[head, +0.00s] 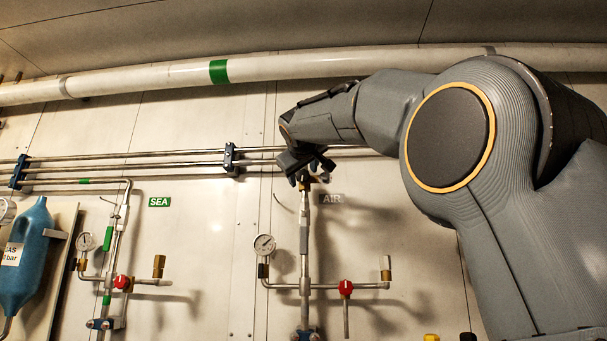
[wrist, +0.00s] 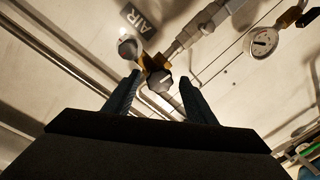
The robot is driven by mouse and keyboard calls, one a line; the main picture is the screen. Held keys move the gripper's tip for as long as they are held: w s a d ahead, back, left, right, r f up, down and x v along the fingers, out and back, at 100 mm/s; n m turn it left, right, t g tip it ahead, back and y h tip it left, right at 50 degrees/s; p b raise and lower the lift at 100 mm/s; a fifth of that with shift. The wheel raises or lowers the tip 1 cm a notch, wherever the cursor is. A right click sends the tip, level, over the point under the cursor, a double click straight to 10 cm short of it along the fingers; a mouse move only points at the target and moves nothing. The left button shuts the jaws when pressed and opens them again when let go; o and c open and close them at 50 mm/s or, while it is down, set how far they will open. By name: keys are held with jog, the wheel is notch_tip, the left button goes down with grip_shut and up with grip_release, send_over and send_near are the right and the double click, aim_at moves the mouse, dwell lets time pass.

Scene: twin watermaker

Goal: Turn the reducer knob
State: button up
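A dark knob with a white mark (wrist: 160,81) sits on a brass fitting (wrist: 152,62) on the AIR pipe in the wrist view; it looks like the reducer knob. My gripper (wrist: 160,98) is open, with one finger on each side of the knob and gaps visible between. I cannot tell how far the fingertips are from it in depth. In the head view my gripper (head: 306,177) is at the top of the AIR line, where it hides most of the knob.
A round part (wrist: 128,46) sits close beside the knob. A gauge (head: 264,244) and a red knob (head: 346,288) are lower on the AIR line. Horizontal pipes (head: 130,164) run behind my gripper. The SEA line (head: 108,245) and a blue bottle (head: 27,255) are at left.

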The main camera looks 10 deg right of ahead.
jog(key=v, duration=0.7)
jog(key=shift+s, duration=0.4)
jog(key=shift+a, duration=0.1)
